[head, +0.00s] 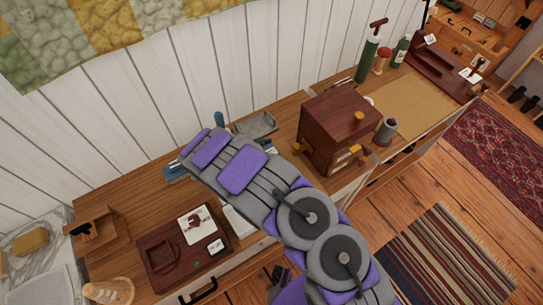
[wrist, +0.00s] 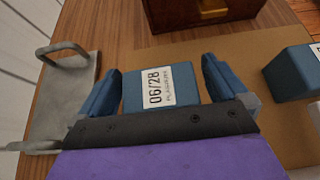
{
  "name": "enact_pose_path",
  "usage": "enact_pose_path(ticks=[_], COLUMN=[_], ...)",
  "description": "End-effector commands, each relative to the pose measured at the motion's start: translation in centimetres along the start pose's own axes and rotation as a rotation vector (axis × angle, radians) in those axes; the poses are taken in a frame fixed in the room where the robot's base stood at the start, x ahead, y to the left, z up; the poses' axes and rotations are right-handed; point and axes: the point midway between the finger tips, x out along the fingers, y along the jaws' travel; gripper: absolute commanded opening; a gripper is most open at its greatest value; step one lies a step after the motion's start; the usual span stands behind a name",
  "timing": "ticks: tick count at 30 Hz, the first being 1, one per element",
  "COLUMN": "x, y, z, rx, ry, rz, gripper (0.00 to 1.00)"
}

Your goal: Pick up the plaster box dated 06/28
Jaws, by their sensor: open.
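The plaster box (wrist: 135,90) is a blue box with a white label reading 06/28, seen in the wrist view. It lies between the two blue fingers of my gripper (wrist: 163,74). The fingers are apart, one at each side of the box, with small gaps showing; the gripper is open. The lower part of the box is hidden behind my gripper's body. In the head view my arm covers this part of the table, so I cannot make out the dated box there.
Another blue box (wrist: 292,73) stands to the right, its label only partly visible. A grey metal tray with a handle (wrist: 62,100) is close on the left. A dark wooden cabinet (head: 338,122) stands beyond, also in the wrist view (wrist: 180,14). The wall runs along the left.

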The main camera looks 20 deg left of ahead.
Motion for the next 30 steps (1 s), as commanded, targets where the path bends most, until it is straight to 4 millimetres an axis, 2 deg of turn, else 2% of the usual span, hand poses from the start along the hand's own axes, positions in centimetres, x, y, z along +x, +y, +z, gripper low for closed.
enact_pose_path(ticks=[4, 18, 26, 30], x=[-0.1, -0.1, -0.2, -0.9], y=[0.2, 0.0, 0.1, 0.2], z=[-0.2, 0.0, 0.1, 1.4], rx=[-0.003, 0.0, -0.001, 0.0], ry=[-0.001, 0.001, 0.0, -0.001], rz=[0.0, 0.001, 0.001, 0.002], gripper=[0.98, 0.53, 0.53, 0.53])
